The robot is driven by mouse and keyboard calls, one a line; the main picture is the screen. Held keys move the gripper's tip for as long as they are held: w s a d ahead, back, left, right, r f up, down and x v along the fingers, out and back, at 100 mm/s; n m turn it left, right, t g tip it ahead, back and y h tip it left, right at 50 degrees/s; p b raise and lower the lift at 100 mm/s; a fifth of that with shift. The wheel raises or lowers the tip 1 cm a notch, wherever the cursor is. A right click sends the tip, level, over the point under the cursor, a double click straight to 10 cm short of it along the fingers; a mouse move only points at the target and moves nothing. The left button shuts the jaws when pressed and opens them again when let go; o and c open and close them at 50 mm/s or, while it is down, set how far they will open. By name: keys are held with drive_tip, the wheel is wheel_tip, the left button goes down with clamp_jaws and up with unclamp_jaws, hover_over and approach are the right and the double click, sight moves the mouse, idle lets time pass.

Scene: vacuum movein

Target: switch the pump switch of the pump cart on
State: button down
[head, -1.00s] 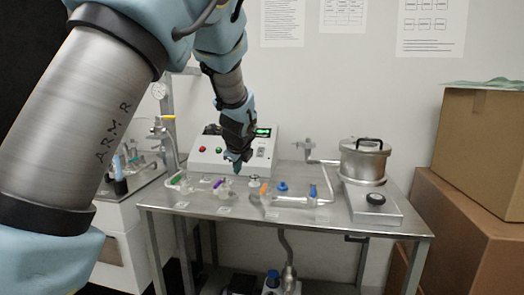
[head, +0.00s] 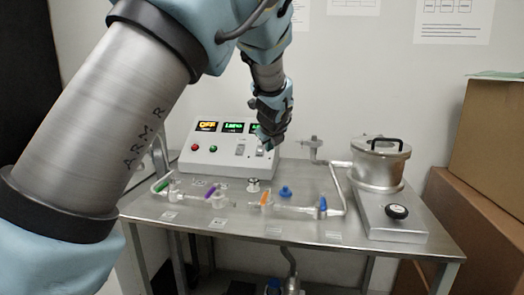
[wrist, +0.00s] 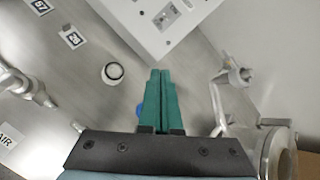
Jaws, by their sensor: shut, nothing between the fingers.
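The light grey control box (head: 222,160) of the pump cart stands at the back of the metal cart top (head: 330,232). Its front has a red button, a green button and pale rocker switches (head: 240,149) on the right part. One display reads OFF in orange; two others are green. I cannot read which switch is the pump switch. My gripper (head: 268,143) is shut and empty, in front of the box's right side, partly hiding the rightmost switch and display. In the wrist view the green fingers (wrist: 160,75) are together, apart from the box (wrist: 135,15), with a switch panel (wrist: 178,14) beyond them.
Glass tubing with coloured valves, such as an orange one (head: 265,197) and a purple one (head: 211,190), lies along the cart's front. A metal pot (head: 378,165) with a black-handled lid stands at the right. Cardboard boxes (head: 490,140) are stacked beyond it.

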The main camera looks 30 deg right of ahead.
drive_tip(key=shift+w+d+f+p, duration=0.55)
drive_tip(key=shift+w+f+p, duration=0.35)
drive_tip(key=shift+w, duration=0.75)
drive_tip(key=shift+w+d+f+p, duration=0.55)
drive_tip(key=shift+w+f+p, duration=0.35)
drive_tip(key=shift+w, duration=0.8)
drive_tip(key=shift+w+d+f+p, duration=0.65)
drive_tip(key=shift+w+p, duration=0.4)
drive_tip(key=shift+w, duration=0.6)
drive_tip(key=shift+w+d+r, duration=0.15)
drive_tip(key=shift+w+r, duration=0.15)
drive_tip(key=shift+r, duration=0.4)
drive_tip(key=shift+w+d+r, duration=0.4)
drive_tip(key=shift+r, duration=0.2)
drive_tip(key=shift+f, duration=0.15)
